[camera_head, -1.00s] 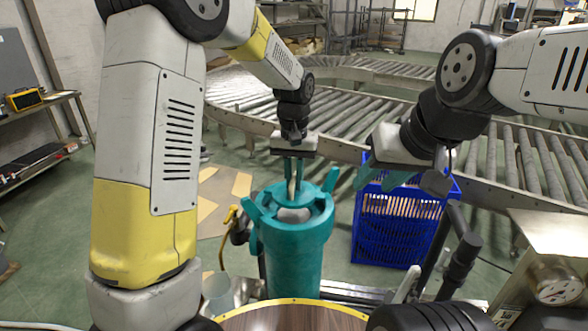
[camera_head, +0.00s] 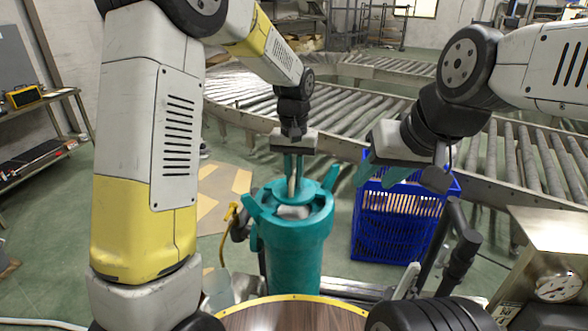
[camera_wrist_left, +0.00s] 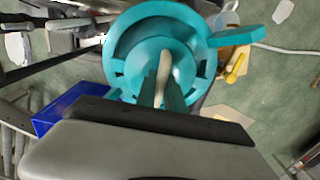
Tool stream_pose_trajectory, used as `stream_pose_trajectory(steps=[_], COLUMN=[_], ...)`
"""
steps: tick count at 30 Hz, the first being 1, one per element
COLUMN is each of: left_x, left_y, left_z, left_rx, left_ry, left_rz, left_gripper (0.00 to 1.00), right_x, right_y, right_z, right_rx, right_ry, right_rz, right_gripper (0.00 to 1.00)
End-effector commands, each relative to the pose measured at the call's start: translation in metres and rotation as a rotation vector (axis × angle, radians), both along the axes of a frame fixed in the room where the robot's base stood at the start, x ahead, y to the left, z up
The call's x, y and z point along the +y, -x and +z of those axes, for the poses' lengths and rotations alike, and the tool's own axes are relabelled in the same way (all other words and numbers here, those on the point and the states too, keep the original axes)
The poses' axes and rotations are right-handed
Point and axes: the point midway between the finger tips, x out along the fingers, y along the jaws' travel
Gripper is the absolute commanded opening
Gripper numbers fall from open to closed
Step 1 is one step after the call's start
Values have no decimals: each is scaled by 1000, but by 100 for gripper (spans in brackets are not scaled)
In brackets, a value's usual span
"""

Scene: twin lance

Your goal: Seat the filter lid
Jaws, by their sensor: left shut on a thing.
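A teal filter housing (camera_head: 293,250) stands upright in front of me, with lugs on its rim. My left gripper (camera_head: 292,180) points down over its mouth. It is shut on a pale upright handle, which shows between the fingers in the left wrist view. The round teal filter lid (camera_wrist_left: 180,63) lies under that handle, inside the outline of the housing's rim. I cannot tell whether the lid touches its seat. A pale patch shows in the mouth below the fingers. My right gripper (camera_head: 380,174) is open and empty, right of the housing and apart from it.
A blue crate (camera_head: 392,228) stands on the floor behind right. Roller conveyors (camera_head: 350,105) run across the back. A round wooden top (camera_head: 292,317) is at the near edge, and a metal box with a gauge (camera_head: 553,285) is at the right.

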Motion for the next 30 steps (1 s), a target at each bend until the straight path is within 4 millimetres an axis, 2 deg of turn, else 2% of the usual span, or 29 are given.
stream_pose_trajectory(steps=[11,30], left_x=[0,0], left_y=[0,0], left_z=[0,-15], left_rx=[-1,0], left_ry=[0,0], left_rz=[0,0], left_gripper=[0,0], right_x=[0,0], right_y=[0,0], right_z=[0,0], right_rx=[0,0], right_ry=[0,0], right_rz=[0,0], right_gripper=[39,39])
